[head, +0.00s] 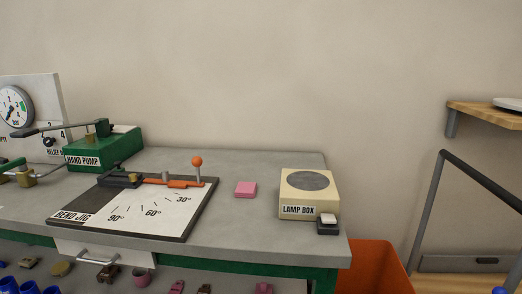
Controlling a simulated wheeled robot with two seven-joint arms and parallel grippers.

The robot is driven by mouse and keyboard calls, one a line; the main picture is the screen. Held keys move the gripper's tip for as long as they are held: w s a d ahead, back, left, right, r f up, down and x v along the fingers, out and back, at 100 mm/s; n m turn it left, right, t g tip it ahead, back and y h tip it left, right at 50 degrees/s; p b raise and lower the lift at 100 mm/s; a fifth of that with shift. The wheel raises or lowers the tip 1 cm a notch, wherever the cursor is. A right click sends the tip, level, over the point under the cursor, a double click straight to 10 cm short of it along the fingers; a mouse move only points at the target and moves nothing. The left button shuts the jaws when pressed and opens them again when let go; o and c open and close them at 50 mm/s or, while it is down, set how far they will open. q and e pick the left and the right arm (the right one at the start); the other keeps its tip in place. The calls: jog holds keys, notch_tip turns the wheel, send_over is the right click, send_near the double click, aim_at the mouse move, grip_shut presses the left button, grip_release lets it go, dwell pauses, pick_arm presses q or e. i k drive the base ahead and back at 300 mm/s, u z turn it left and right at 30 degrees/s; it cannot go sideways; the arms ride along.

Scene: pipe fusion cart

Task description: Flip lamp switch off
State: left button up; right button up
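The cream lamp box (298,194) stands near the right end of the grey workbench, with a LAMP BOX label on its front. The round disc (309,180) on its top is dull grey, with no clear glow. A small switch with a pale rocker (328,218) on a black base (328,229) sits at the box's front right corner. The rocker's exact tilt is too small to tell. Neither of my grippers shows in the head view.
A pink block (245,189) lies left of the lamp box. The bend jig board (170,212) with an orange-knobbed lever (197,163) and the green hand pump (118,147) are farther left. An orange bin (375,265) and a grey rail (428,205) stand beyond the bench's right end.

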aim_at(326, 218)
jog(key=z, duration=0.45)
jog(key=k, duration=0.85)
jog(key=u, duration=0.4)
jog(key=i, duration=0.45)
jog(key=u, duration=0.05)
